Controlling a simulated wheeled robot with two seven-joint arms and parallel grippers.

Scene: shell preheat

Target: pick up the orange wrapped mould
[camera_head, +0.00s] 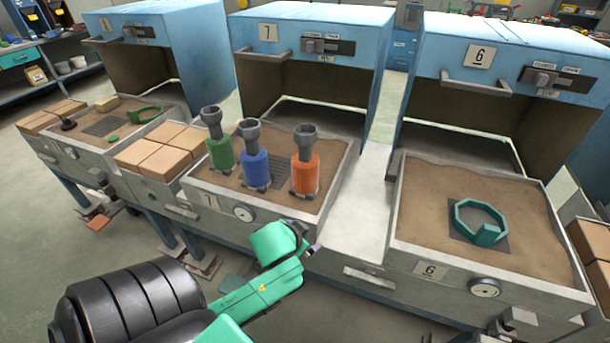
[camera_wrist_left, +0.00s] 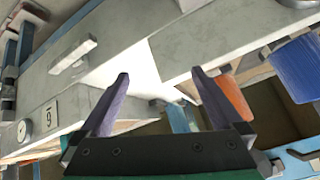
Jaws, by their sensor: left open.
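The orange wrapped mould (camera_head: 305,175) stands upright with a grey cup-shaped top, at the right of the sand tray marked 7 (camera_head: 328,195). A blue wrapped mould (camera_head: 256,170) and a green one (camera_head: 220,154) stand to its left. My left gripper (camera_head: 308,241) is open and empty in front of that tray's front wall, apart from the orange mould. In the left wrist view its two fingers (camera_wrist_left: 160,77) are spread. The orange mould (camera_wrist_left: 238,102) shows partly behind the right finger, with the blue mould (camera_wrist_left: 298,68) further right. My right gripper is not in view.
Blue hooded oven 7 (camera_head: 310,50) stands open behind the tray. At right, tray 6 (camera_head: 405,205) holds a teal ring (camera_head: 480,222) on sand. A pale gap (camera_head: 360,205) separates the two trays. Tan blocks (camera_head: 160,150) lie left of tray 7.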

